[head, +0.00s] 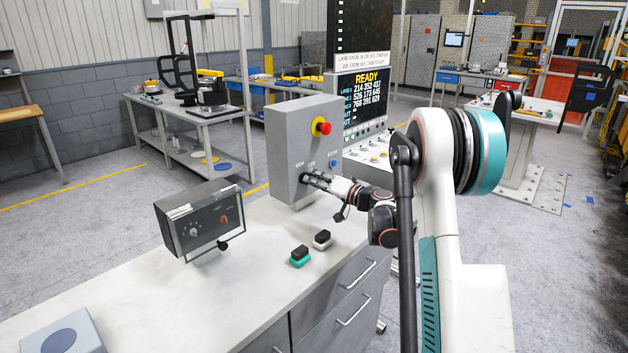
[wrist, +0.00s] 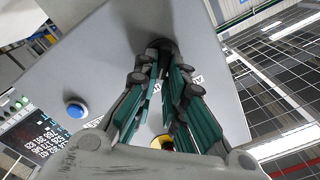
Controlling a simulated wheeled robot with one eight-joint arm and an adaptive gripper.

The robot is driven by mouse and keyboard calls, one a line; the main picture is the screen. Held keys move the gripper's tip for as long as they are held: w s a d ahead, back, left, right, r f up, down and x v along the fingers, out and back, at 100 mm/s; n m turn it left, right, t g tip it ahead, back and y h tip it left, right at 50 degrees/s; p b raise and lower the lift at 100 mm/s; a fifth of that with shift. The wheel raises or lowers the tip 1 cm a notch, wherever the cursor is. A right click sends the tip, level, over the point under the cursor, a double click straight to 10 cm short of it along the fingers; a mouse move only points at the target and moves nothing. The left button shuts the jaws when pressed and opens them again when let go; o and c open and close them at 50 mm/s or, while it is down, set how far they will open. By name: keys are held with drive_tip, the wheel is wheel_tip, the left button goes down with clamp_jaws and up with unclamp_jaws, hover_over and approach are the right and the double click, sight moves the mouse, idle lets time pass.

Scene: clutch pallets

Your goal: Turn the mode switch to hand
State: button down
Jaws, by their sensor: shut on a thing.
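A grey control box (head: 292,150) stands on the light bench top. My gripper (head: 306,178) reaches the lower left of its front face from the right. In the wrist view my gripper (wrist: 164,58) has its green-sided fingers closed together at a dark round knob (wrist: 166,44), which appears to be the mode switch. The fingertips cover most of it, so its pointer direction cannot be told. A label beside it is partly hidden by the fingers. In the head view the knob is hidden behind the fingertips.
The box also carries a red emergency stop (head: 321,127) on yellow and a blue button (head: 333,163). A dark panel box (head: 205,219) stands to the left. Two small black-topped blocks, one green-based (head: 300,257) and one white-based (head: 322,240), lie in front.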

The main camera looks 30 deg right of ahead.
drive_tip(key=shift+d+f+m, duration=0.1)
drive_tip(key=shift+f+m, duration=0.15)
drive_tip(key=shift+m, duration=1.25)
drive_tip(key=c, duration=1.7)
unclamp_jaws()
drive_tip(key=shift+o, duration=0.2)
drive_tip(key=v, duration=1.2)
drive_tip(key=shift+r, duration=0.1)
